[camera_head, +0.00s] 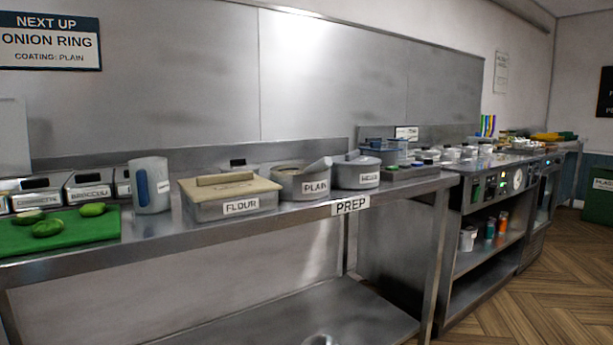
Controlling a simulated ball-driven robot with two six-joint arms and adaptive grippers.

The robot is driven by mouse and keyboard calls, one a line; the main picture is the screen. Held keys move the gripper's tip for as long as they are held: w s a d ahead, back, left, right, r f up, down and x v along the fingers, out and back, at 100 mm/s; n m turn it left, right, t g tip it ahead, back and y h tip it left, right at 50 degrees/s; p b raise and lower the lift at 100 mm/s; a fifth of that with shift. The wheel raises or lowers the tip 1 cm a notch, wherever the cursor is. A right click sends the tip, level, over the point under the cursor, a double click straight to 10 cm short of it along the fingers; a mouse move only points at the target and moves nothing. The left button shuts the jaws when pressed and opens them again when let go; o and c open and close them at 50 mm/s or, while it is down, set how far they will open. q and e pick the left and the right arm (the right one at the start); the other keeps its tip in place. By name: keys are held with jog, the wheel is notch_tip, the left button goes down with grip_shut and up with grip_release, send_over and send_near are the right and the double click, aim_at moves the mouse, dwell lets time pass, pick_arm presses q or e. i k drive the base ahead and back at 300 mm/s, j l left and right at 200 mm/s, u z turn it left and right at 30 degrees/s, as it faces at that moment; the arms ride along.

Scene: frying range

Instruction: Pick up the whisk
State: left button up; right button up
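I cannot make out a whisk anywhere in the camera_head view. The steel prep counter (330,218) carries a lidded tub labelled FLOUR (232,207), a round pan labelled PLAIN (300,186) and another round pan beside it (357,173) whose label is hard to read. Something flat and grey juts up at the right rim of the PLAIN pan; I cannot tell what it is.
Labelled bins line the wall. A fryer unit (505,180) stands further right. Open wooden floor (560,285) lies at the right.

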aim_at(326, 162)
jog(key=i+l+u, duration=0.1)
jog(key=i+l, duration=0.15)
jog(key=i+l+u, duration=0.1)
jog(key=l, duration=0.3)
jog(key=i+l, duration=0.3)
jog(key=i+l+u, duration=0.15)
jog(key=l, duration=0.3)
jog(key=i+l+u, duration=0.1)
jog(key=i+l, duration=0.15)
jog(key=l, duration=0.15)
